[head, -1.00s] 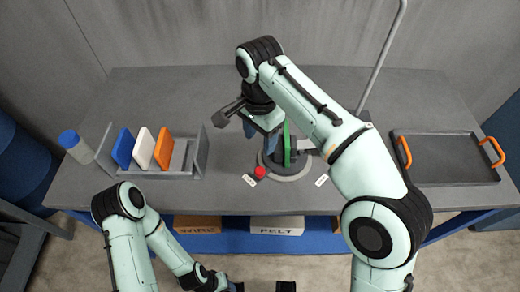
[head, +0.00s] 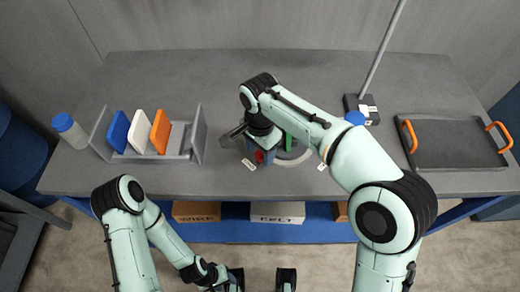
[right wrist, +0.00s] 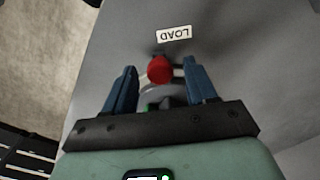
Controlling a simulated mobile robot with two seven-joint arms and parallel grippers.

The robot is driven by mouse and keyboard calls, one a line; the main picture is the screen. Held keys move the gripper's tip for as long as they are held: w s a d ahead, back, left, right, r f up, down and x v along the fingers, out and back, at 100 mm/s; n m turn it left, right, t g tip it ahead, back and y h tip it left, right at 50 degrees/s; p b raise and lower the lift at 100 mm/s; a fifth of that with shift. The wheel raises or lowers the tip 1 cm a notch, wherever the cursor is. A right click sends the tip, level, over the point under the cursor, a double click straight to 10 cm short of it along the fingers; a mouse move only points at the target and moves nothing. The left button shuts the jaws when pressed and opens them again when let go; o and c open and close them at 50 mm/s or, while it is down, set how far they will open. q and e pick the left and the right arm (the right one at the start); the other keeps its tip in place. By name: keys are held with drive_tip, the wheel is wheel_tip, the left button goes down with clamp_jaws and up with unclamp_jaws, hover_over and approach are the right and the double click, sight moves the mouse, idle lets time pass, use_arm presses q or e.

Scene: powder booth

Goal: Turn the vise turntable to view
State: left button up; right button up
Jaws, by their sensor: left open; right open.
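The vise turntable (head: 296,161) is a grey disc on the bench, largely hidden by my right arm. A green upright piece (head: 288,142) stands on it. A red knob (head: 260,157) is at its front left edge; it also shows in the right wrist view (right wrist: 159,69). My right gripper (head: 258,152) is over the knob. In the right wrist view its blue fingers (right wrist: 160,82) are open, one on each side of the knob, with gaps visible. A "LOAD" label (right wrist: 173,33) lies just beyond the knob. My left gripper (head: 234,281) is low at the bottom edge, away from the bench.
A grey rack (head: 198,135) with blue, white and orange plates stands left, beside a blue-capped bottle (head: 72,132). A dark tray (head: 455,142) with orange handles lies right. A post on a black base (head: 362,107) stands behind my right arm. The back of the bench is clear.

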drive_tip(key=shift+c, duration=0.4)
clamp_jaws()
